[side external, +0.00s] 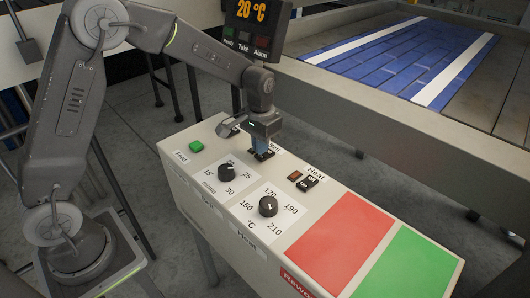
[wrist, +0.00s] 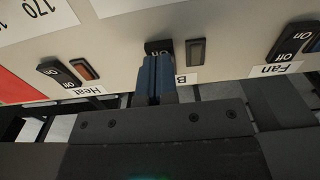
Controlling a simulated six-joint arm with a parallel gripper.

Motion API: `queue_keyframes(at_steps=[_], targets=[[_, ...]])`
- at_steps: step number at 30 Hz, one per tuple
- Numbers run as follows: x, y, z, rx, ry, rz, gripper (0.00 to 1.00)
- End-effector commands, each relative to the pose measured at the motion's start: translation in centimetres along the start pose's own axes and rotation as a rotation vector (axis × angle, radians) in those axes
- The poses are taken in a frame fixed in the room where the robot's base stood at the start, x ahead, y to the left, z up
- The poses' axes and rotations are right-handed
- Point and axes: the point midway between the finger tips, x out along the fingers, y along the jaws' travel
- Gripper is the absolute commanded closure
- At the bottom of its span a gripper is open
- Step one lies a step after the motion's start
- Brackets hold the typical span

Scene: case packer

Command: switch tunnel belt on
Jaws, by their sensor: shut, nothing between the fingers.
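The belt switch is a small black rocker (wrist: 158,45) on the pale control box (side external: 185,200). Its "On" end shows in the wrist view; the rest is hidden behind my fingers, as is most of its label, which starts with B. A dark lamp (wrist: 196,52) sits beside it. My gripper (wrist: 155,62) is shut and empty, with its blue fingertips at the switch. Whether they touch it I cannot tell. In the side view my gripper (side external: 262,149) points down at the same switch, which is partly hidden.
The heat switch (side external: 307,183) with its lamp (wrist: 84,69) and the fan switch (wrist: 291,41) flank the belt switch. Two black dials (side external: 268,206), a green button (side external: 196,146), and red (side external: 342,233) and green pads (side external: 410,264) share the panel. A display (side external: 257,30) stands behind.

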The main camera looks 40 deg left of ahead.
Motion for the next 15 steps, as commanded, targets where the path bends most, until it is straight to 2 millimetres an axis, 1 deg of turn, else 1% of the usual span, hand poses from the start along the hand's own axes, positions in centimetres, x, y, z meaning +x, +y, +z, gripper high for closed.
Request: queue_keyframes(at_steps=[15], targets=[[0.77,0.00,0.03,0.000,-0.001,0.000,1.00]])
